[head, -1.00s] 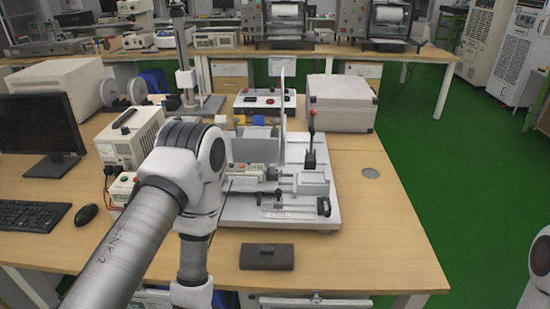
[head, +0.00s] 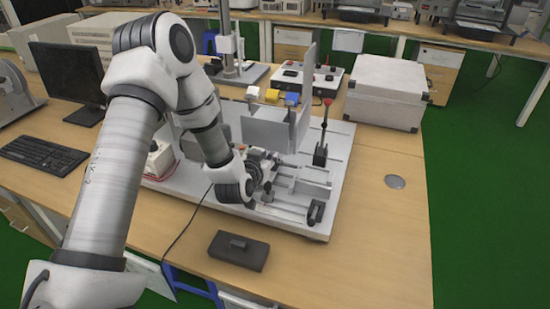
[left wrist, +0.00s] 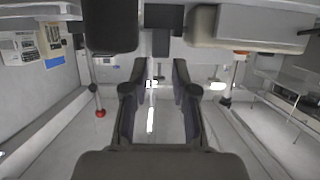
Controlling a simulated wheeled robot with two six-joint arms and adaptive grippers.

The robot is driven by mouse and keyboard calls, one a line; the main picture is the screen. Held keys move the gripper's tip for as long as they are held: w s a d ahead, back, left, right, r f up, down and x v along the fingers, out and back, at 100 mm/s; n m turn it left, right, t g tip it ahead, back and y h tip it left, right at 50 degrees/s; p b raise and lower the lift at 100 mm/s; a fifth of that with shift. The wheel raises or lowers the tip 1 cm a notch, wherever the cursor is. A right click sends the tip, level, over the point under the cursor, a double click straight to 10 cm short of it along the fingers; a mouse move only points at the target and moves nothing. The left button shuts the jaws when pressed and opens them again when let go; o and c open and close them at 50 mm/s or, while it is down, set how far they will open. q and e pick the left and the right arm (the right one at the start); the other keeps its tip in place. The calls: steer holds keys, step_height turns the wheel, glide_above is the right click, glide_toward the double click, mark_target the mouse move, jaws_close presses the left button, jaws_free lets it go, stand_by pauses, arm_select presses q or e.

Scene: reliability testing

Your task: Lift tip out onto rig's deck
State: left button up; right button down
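The rig's pale deck (head: 338,152) sits on the wooden table. It carries a red-knobbed lever (head: 322,140), upright grey plates (head: 268,132) and a low clamp-like fixture (head: 310,185). My left gripper (head: 268,165) is low over the middle of the rig, partly hidden by my wrist and the rig's parts. In the left wrist view its two dark fingers (left wrist: 158,68) stand apart, with a pale surface and small bright spots between them. I cannot make out the tip in either view. My right gripper is out of view.
A grey case (head: 387,92) and a button box (head: 306,80) stand behind. A monitor (head: 68,78) and keyboard (head: 42,154) are left.

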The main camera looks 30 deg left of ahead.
mark_target(272, 153)
arm_select(q)
steer(key=x, duration=0.5)
steer(key=shift+f+p, duration=0.2)
steer(key=shift+p, duration=0.15)
steer(key=shift+s+r, duration=0.1)
jaws_close()
steer(key=shift+r, duration=0.1)
